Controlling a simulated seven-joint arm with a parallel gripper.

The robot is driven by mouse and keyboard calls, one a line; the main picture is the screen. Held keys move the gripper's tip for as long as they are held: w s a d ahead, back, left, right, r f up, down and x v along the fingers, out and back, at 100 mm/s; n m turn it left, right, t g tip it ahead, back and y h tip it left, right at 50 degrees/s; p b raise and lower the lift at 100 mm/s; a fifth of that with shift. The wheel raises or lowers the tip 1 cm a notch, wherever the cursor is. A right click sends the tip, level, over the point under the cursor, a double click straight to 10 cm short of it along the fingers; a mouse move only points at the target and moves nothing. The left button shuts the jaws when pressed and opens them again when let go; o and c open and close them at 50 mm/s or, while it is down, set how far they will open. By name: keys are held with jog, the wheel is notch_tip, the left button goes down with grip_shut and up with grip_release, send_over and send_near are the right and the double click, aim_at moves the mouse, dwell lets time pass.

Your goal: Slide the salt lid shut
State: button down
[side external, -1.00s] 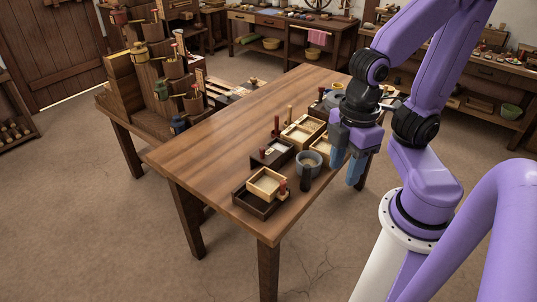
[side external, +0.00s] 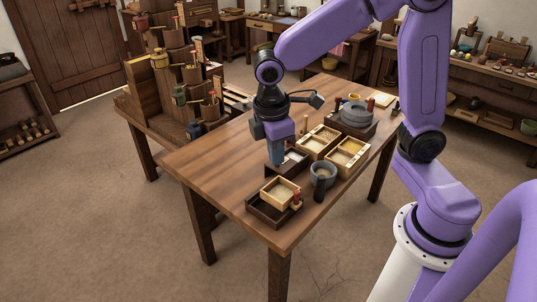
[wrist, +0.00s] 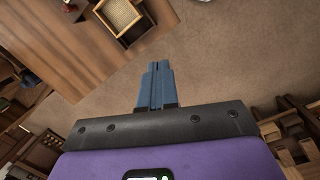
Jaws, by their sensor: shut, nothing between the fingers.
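In the wrist view the shut fingers (wrist: 157,80) hold nothing. Just right of the fingers in the side view is a low dark box (side external: 296,160) with a pale, whitish inside, partly hidden by my gripper. It looks like the salt box, but I cannot make out its lid or how far it is open. Whether the fingers touch the box, I cannot tell.
A light box in a dark tray (side external: 262,212) stands at the near edge. A grey mug (side external: 322,178), two pale compartment boxes (side external: 349,152) (side external: 318,140) and a round grey stone (side external: 357,113) stand to the right. The table's left side (side external: 215,160) is bare.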

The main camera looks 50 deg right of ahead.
jog(key=w+d+f+g+h, duration=0.1)
jog(key=w+d+f, duration=0.25)
jog(key=w, duration=0.35)
jog(key=w+d+f, duration=0.3)
jog(key=w+d, duration=0.1)
jog(key=w, duration=0.3)
jog(key=w+d+f+g+h, duration=0.1)
jog(key=w+d+f, duration=0.25)
jog(key=w, duration=0.35)
jog(key=s+d+f, duration=0.3)
jog(key=d+f, duration=0.3)
jog(key=f, duration=0.3)
jog(key=shift+s+d+f, duration=0.15)
jog(key=shift+d+f, duration=0.25)
jog(key=shift+d, duration=0.1)
jog(key=d, duration=0.8)
